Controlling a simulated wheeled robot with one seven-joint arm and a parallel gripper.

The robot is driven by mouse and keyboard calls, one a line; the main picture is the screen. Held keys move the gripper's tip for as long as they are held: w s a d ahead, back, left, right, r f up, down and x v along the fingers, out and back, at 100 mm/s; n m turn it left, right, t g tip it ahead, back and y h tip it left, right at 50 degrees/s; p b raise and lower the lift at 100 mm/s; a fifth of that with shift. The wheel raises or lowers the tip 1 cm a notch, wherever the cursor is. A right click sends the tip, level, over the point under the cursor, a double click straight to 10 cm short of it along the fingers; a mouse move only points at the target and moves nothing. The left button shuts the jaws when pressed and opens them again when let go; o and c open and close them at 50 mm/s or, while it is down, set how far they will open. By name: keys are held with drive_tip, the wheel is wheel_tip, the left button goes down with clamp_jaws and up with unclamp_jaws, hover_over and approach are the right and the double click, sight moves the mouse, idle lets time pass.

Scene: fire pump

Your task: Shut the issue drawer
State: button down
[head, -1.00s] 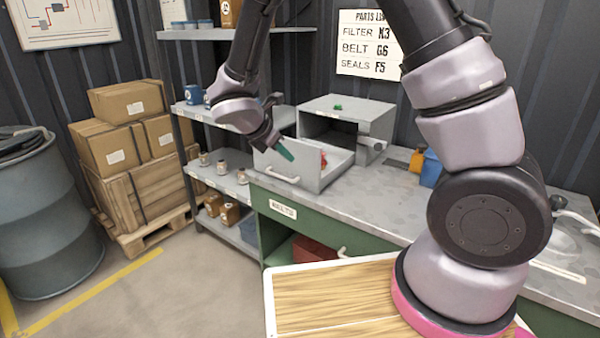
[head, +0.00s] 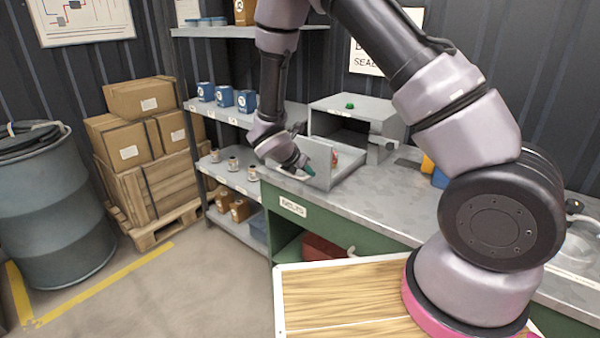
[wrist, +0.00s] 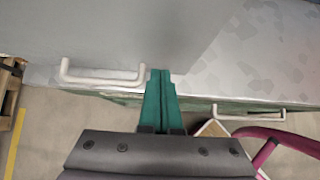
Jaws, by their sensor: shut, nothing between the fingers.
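The issue drawer (head: 319,164) is a light grey metal drawer, standing partly pulled out of a grey cabinet (head: 348,104) on the workbench. In the wrist view the shut fingertips (wrist: 160,74) are just right of the drawer's pale bar handle (wrist: 102,78), close to the front. I cannot tell whether they touch it. In the head view the gripper hides the handle.
The grey worktop (head: 400,200) is clear in front of the cabinet. Shelves (head: 228,175) with jars and blue tins stand left. A lower bench handle (wrist: 250,112) shows right in the wrist view.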

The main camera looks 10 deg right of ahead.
drive_tip(key=shift+w+d, duration=0.45)
drive_tip(key=w+d, duration=1.7)
drive_tip(key=d, duration=0.1)
drive_tip(key=shift+w, duration=0.35)
drive_tip(key=shift+w+d+r, duration=0.1)
drive_tip(key=shift+w+d, duration=0.1)
drive_tip(key=shift+w+d+r, duration=0.1)
